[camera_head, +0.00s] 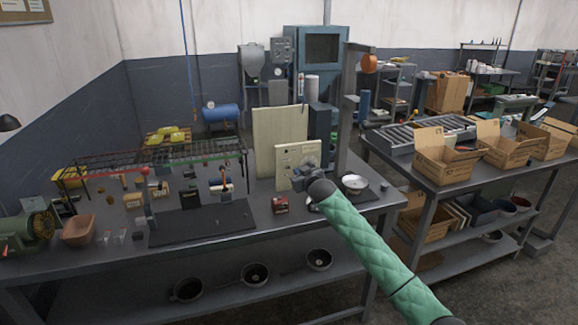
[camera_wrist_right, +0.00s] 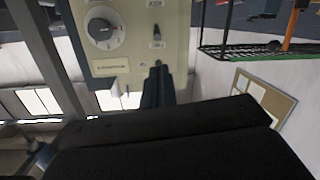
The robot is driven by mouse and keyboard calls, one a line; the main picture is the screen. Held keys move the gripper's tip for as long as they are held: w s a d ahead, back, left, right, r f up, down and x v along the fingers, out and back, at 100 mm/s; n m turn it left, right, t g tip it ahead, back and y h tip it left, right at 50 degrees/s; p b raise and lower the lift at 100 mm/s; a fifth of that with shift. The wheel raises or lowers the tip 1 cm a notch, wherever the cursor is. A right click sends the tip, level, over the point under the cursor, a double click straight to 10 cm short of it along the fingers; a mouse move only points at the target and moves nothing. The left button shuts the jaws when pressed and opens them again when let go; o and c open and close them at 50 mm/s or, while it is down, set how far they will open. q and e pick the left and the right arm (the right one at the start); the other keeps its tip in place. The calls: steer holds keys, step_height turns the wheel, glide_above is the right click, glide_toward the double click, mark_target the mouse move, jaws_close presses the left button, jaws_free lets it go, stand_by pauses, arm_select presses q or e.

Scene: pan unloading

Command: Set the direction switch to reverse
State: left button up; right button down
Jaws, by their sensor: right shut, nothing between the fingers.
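A cream control panel (camera_head: 291,156) stands upright at the back of the workbench, partly covered by my right arm. My right gripper (camera_head: 300,174) is shut and empty in front of the panel. Its fingertips (camera_wrist_right: 157,70) show close to the toggle; contact is unclear.
A white bowl (camera_head: 355,183) stands right of my right gripper, and a small red box (camera_head: 281,203) lies to its left. A black mat (camera_head: 200,222) and a wire rack (camera_head: 150,160) take up the bench's left. Cardboard boxes (camera_head: 447,165) stand on the right table.

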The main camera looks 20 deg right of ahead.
mark_target(288, 168)
steer(key=shift+w, duration=0.1)
stand_by(0.3)
